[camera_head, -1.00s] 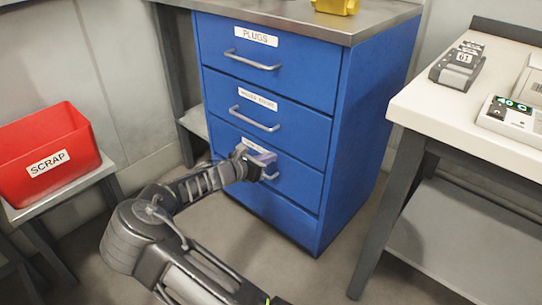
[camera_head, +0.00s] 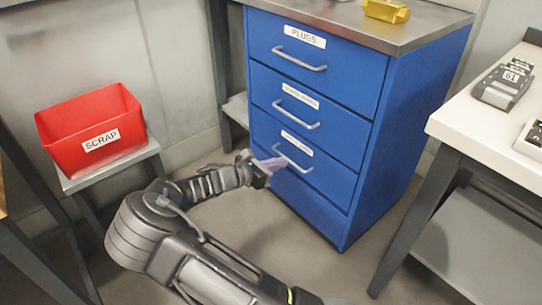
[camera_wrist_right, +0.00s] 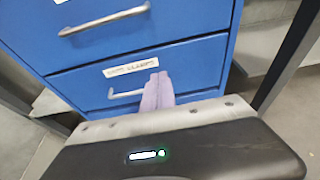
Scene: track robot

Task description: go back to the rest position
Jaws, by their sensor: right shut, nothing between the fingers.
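My right gripper (camera_head: 272,165) is in front of the blue drawer cabinet (camera_head: 415,120), close to the handle of its third drawer (camera_head: 293,158). Its purple-grey fingers are shut with nothing between them. The cabinet's drawers all look closed. My left gripper is not in view.
A red scrap bin (camera_head: 92,130) stands on a small stand (camera_head: 110,172) at the left. A white-topped bench (camera_head: 480,125) with devices (camera_head: 503,85) is at the right. A yellow object (camera_head: 386,11) lies on the cabinet's worktop (camera_head: 400,32). Bare floor shows between stand and cabinet.

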